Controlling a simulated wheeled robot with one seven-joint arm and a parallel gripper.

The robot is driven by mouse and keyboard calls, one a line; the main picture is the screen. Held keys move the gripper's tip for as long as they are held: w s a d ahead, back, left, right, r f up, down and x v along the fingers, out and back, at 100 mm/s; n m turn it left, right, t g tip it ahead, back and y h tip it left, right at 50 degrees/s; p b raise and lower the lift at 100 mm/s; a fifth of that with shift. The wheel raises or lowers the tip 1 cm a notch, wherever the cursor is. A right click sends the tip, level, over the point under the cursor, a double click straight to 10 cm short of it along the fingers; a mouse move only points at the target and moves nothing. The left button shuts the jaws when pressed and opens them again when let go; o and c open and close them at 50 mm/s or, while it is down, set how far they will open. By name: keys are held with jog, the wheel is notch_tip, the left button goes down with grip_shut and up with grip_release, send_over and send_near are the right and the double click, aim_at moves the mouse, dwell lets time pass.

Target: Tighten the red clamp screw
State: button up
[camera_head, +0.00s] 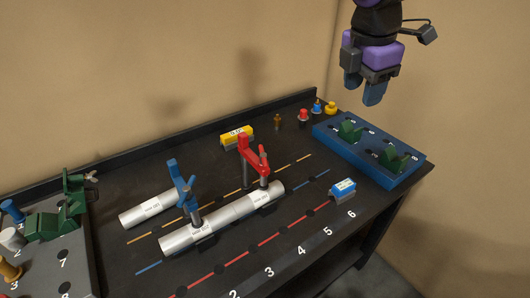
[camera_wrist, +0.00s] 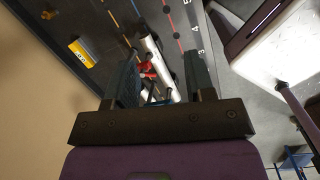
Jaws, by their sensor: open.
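The red clamp (camera_head: 255,158) stands on the table with its screw end over the right part of a silver tube (camera_head: 235,215). In the wrist view the red clamp (camera_wrist: 147,70) shows between my fingers, partly hidden by the left finger. My gripper (camera_head: 363,95) hangs high above the back right of the table, over the blue tray's far side, pointing down. Its fingers are apart and hold nothing; they also show in the wrist view (camera_wrist: 160,75). The gripper is well away from the red clamp.
A blue clamp (camera_head: 182,188) sits at the tube's left. A yellow block (camera_head: 236,135), a blue block (camera_head: 343,190) and small coloured knobs (camera_head: 303,115) stand nearby. A grey tray (camera_head: 80,270) is at left.

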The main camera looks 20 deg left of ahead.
jog(key=w+a+f+n, duration=0.1)
jog(key=a+f+n, duration=0.5)
jog(key=a, duration=0.4)
jog(key=n+g, duration=0.2)
jog(key=n, duration=0.5)
send_near(263, 154)
jog(key=shift+y, duration=0.4)
jog(key=f, duration=0.9)
jog(key=shift+d+f, duration=0.35)
